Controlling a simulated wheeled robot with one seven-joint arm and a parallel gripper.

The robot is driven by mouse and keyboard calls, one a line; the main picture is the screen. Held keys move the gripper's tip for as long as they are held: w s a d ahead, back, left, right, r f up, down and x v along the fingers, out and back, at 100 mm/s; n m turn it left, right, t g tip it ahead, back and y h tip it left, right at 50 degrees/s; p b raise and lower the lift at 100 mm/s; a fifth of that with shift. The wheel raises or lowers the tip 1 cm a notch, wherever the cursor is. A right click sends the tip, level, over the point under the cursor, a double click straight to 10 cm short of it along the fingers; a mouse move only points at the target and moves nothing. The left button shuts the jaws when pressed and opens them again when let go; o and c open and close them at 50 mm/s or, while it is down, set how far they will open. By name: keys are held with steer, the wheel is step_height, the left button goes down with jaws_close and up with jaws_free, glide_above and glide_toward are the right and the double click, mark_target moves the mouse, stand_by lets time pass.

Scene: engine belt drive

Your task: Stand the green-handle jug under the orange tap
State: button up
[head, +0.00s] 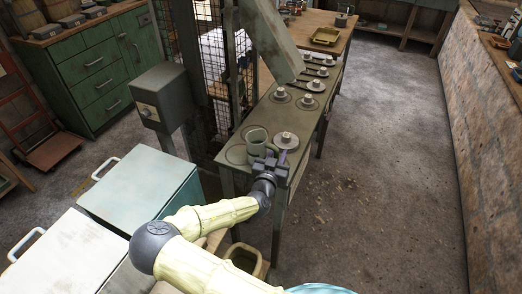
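A small dark-green jug or cup (257,146) stands upright near the left end of the narrow olive bench (258,119). Its handle cannot be made out, so I cannot tell whether it is the green-handle jug. No orange tap can be picked out in this view.
Several grey discs with pale knobs, one close by (286,139), line the bench. A slanted grey-green panel (268,40) overhangs it, and a grey box on a post (162,97) stands left. A teal cabinet (140,187) is nearer. Floor to the right is open.

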stand_by(0.4)
jaws_close()
step_height(320, 180, up, 10)
stand_by(0.7)
stand_by(0.6)
